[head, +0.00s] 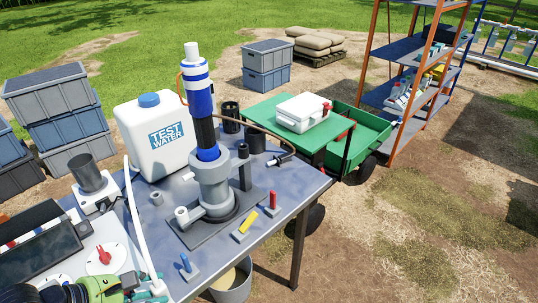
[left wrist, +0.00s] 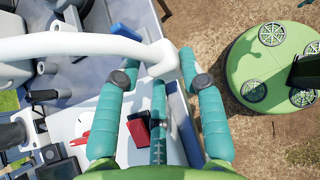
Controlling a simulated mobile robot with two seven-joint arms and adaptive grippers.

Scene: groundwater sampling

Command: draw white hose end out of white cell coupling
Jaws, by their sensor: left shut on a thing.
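The white hose (head: 134,215) runs down the left side of the table and ends near my left gripper (head: 156,286) at the bottom left. In the left wrist view the white hose (left wrist: 85,43) comes in from the left and bends down between the teal fingers. My left gripper (left wrist: 162,80) is shut on the white hose end (left wrist: 164,60). A pale port (head: 182,213), perhaps the white cell coupling, sticks out of the grey cell (head: 213,188). The hose stands apart from this port. My right gripper is not in view.
A white TEST WATER can (head: 144,151) and a blue-and-white cylinder in the grey cell stand on the table (head: 285,196). Red, yellow and blue small pieces lie near its front edge. A bucket (head: 232,284) stands below.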

